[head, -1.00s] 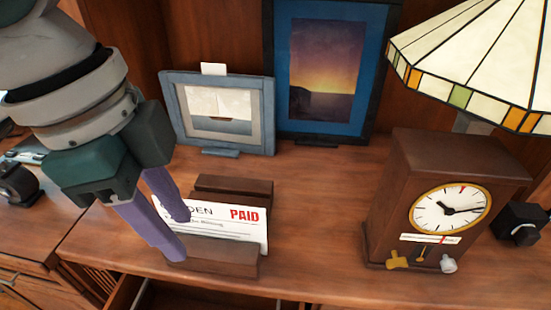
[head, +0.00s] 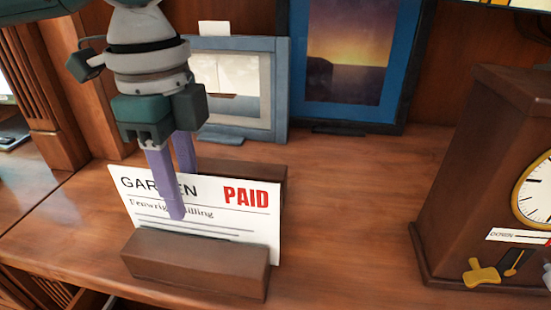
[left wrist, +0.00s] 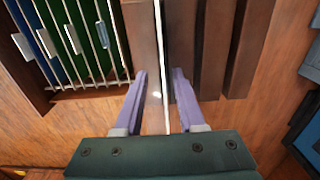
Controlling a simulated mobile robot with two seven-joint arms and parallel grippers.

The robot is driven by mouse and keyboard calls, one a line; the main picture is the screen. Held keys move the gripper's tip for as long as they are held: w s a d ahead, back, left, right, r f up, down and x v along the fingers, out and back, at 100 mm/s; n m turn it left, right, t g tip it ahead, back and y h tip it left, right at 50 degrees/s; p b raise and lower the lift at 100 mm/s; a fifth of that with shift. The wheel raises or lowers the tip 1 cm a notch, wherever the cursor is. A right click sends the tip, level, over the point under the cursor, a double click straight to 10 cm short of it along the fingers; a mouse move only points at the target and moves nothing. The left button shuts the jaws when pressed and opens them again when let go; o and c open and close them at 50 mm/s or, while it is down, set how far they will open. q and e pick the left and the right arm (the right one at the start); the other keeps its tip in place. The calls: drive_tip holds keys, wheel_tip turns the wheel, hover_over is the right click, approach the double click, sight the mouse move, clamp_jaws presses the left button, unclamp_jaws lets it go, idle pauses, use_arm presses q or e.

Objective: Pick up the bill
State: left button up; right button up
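The bill (head: 253,222) is a white sheet printed GARDEN and PAID, standing upright in a dark wooden holder (head: 195,268) on the desk. My left gripper (head: 180,195) points down over its top edge, with one purple finger in front of the sheet and the other passing behind it. In the left wrist view the bill (left wrist: 161,50) shows edge-on between the two open fingers (left wrist: 159,76), with a gap on each side. The rear fingertip is hidden behind the sheet in the head view. My right gripper is not in view.
A grey-blue picture frame (head: 282,90) and a larger blue picture (head: 310,100) stand behind the holder. A wooden clock (head: 470,170) stands at the right. The desktop (head: 350,200) between holder and clock is clear. Files in an open drawer (left wrist: 70,45) show in the left wrist view.

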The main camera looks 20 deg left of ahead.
sight(198, 211)
use_arm(q)
drive_tip(key=f, duration=0.3)
drive_tip(key=f+b, duration=0.1)
drive_tip(key=shift+w+d+f, duration=0.25)
drive_tip(key=shift+w+d, duration=0.05)
drive_tip(key=shift+d, duration=0.05)
drive_tip(key=shift+c, duration=0.4)
clamp_jaws()
